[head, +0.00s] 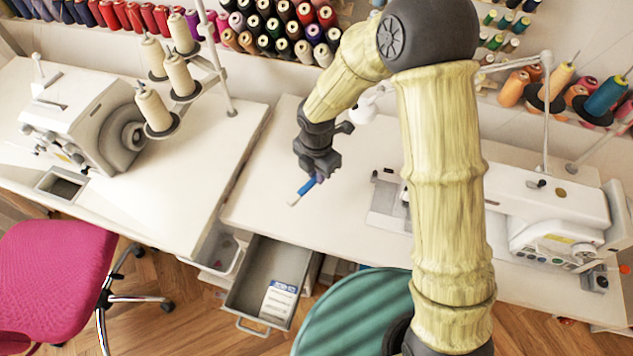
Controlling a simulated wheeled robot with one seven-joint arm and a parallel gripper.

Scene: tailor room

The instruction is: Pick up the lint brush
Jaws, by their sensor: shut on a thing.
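My gripper (318,174) is over the left part of the right-hand white table (270,215). It is shut on a small blue and white thing, which looks like the lint brush (305,188). The brush's blue part is at the fingers and its pale end points down and left. The fingers hide part of the brush. I cannot tell from this view whether the brush is lifted clear of the table or touching it.
An open grey drawer (252,300) with a blue and white packet sticks out below the table. Sewing machines (545,215) stand right and left (95,120). A pink chair (50,275) and a green round seat (345,315) are in front. Thread cones (155,108) stand left.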

